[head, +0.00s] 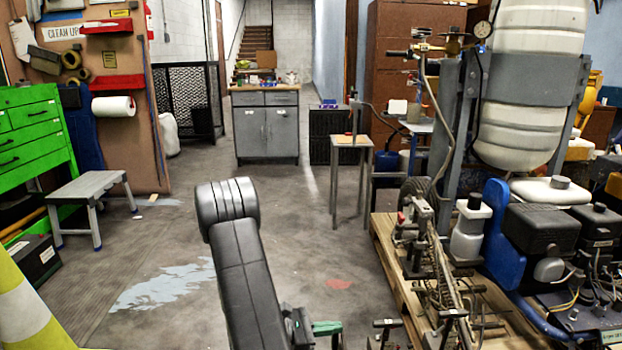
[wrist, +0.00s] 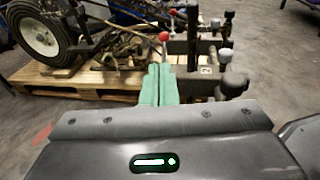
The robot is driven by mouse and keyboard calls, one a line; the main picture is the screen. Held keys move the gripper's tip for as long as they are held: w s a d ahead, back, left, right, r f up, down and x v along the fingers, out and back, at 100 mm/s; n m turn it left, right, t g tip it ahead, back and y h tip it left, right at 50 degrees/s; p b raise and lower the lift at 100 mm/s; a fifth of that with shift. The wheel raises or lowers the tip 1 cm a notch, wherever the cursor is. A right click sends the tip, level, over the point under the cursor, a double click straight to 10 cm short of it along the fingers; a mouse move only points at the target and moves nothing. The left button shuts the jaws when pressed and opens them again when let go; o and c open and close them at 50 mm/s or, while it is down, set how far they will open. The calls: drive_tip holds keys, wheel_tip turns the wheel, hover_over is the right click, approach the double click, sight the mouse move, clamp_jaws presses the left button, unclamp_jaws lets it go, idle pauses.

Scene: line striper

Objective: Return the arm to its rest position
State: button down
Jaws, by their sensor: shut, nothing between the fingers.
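My gripper (wrist: 160,72) shows its two green fingers pressed together in the wrist view, with nothing between them. In the head view a bit of its green (head: 326,328) shows at the bottom middle, beside my black arm, which hides part of it. The line striper (head: 530,235) fills the right side of the head view.
The striper stands on a wooden pallet (head: 388,238), right of my arm. A grey step stool (head: 90,187) and green drawer cabinet (head: 38,140) are at left, with a striped yellow object (head: 25,308) in front. A grey cabinet (head: 266,127) stands behind.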

drive_tip(key=shift+p+v, duration=0.3)
drive_tip(key=shift+v, duration=1.25)
drive_tip(key=shift+d, duration=0.1)
